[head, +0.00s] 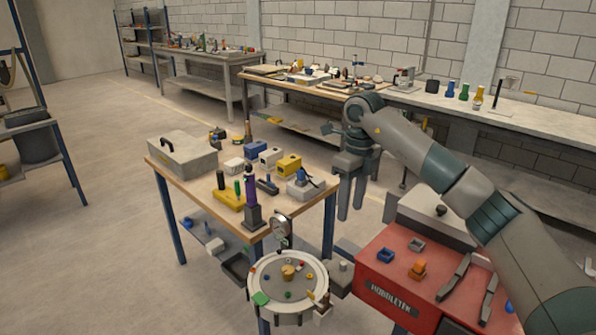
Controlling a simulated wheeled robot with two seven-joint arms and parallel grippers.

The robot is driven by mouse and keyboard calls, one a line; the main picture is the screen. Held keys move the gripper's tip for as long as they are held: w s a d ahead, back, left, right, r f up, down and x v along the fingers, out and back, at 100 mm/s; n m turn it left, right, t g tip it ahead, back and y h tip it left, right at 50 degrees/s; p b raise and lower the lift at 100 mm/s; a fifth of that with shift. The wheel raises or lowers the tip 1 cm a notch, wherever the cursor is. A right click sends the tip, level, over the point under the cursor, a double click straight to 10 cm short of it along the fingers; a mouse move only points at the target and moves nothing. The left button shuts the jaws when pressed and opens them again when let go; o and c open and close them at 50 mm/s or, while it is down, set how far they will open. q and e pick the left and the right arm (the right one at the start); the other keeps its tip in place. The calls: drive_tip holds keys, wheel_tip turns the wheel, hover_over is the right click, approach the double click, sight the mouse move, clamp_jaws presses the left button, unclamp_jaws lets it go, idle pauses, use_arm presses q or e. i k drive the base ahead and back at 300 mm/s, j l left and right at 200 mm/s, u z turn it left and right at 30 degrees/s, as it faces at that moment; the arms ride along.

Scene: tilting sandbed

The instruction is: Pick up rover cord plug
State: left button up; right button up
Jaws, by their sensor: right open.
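My right gripper (350,212) hangs fingers-down beside the right edge of the small wooden-topped table (205,186). Its two fingers are apart, with nothing between them. I cannot tell for sure which thing is the rover cord plug. A grey box with a blue part on top (305,186) sits at the table's right edge, left of the gripper and apart from it. Yellow (289,166), white (270,158) and blue (255,151) blocks stand behind that box. My left gripper is not in view.
A round pale tray (262,286) with small coloured pieces stands in front of the table. A red cabinet (372,262) with tools on top is at lower right. A grey case (185,155) is at the table's left. Long benches line the wall.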

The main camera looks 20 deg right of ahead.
sight(300, 174)
drive_tip(key=i, duration=1.55)
